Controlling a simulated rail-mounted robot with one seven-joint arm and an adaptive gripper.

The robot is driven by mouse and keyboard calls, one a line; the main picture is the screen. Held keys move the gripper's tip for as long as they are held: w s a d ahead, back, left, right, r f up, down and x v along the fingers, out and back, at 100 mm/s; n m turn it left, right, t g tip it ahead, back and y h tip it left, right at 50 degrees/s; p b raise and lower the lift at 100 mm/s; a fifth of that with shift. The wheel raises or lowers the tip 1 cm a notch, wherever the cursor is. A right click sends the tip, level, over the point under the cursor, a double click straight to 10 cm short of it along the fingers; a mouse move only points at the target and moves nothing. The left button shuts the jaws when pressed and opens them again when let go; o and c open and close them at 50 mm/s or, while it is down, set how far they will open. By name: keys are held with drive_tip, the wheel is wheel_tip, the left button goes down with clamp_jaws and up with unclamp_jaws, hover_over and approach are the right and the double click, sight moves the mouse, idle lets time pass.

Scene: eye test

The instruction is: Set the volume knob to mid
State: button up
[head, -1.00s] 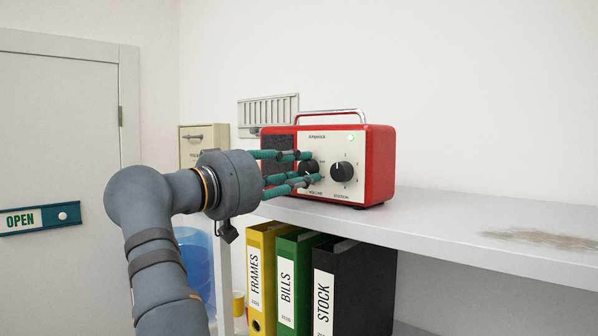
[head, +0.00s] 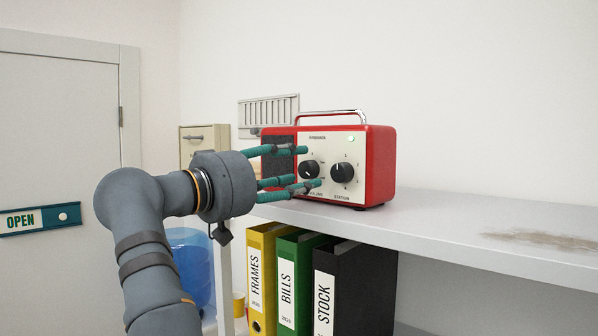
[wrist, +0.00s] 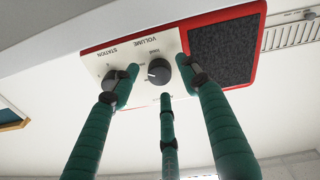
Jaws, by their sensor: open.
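The volume knob (head: 309,171) is the left black dial on the cream front panel of the red radio (head: 380,165). In the wrist view the radio appears upside down, and the volume knob (wrist: 160,71) sits by the word VOLUME. A small white mark on it points roughly left in that view; the scale is too small to read the setting. My gripper (head: 311,166), with three teal fingers, is open. Its fingertips are spread around the volume knob, with visible gaps in the wrist view (wrist: 160,78).
The station knob (head: 342,173) is close to the right of the volume knob; one fingertip overlaps it in the wrist view. The radio stands on a grey shelf (head: 440,219). Binders, including a yellow one (head: 268,270), stand below. The shelf is clear to the right.

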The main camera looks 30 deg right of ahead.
drive_tip(key=v, duration=1.1)
drive_tip(key=shift+d, duration=0.1)
drive_tip(key=x, duration=1.2)
